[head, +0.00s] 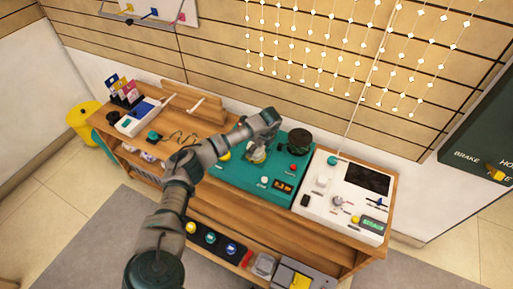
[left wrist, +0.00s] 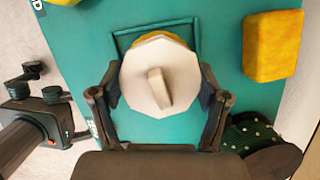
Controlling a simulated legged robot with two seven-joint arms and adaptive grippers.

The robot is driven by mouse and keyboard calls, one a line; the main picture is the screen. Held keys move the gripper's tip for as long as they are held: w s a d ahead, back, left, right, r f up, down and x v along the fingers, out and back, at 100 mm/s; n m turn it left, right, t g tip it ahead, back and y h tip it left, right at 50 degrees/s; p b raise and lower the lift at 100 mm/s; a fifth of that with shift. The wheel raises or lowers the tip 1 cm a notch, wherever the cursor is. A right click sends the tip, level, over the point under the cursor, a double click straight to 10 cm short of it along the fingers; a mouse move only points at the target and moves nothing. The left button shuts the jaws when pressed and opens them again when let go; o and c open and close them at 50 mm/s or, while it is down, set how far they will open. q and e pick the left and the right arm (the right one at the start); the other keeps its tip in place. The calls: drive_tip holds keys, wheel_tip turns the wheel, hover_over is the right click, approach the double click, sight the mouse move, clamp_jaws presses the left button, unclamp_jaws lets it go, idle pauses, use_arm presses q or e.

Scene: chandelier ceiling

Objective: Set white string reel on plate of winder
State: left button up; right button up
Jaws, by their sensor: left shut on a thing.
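The winder (head: 225,180) is a teal flat-topped unit on the wooden bench. My left gripper (head: 258,152) points down over its middle. In the left wrist view my left gripper (left wrist: 160,100) is shut on a pale eight-sided reel (left wrist: 137,72) with a cream knob on top, one finger on each side. A yellow rounded part (left wrist: 160,38) shows behind the reel, within a teal square outline (left wrist: 118,45) on the winder's surface. The reel hides most of this part, and I cannot tell whether the two touch. My right gripper is not in view.
A dark round spool (head: 298,142) stands at the winder's back right. A white control panel (head: 345,200) with a dark screen lies to the right. A yellow block (left wrist: 270,47) sits beside the outlined square. Strings of white pieces (head: 320,50) hang on the wall.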

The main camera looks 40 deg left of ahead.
use_arm(q)
drive_tip(key=shift+f, duration=0.5)
idle(0.3)
drive_tip(key=o, duration=1.2)
drive_tip(key=shift+c, duration=1)
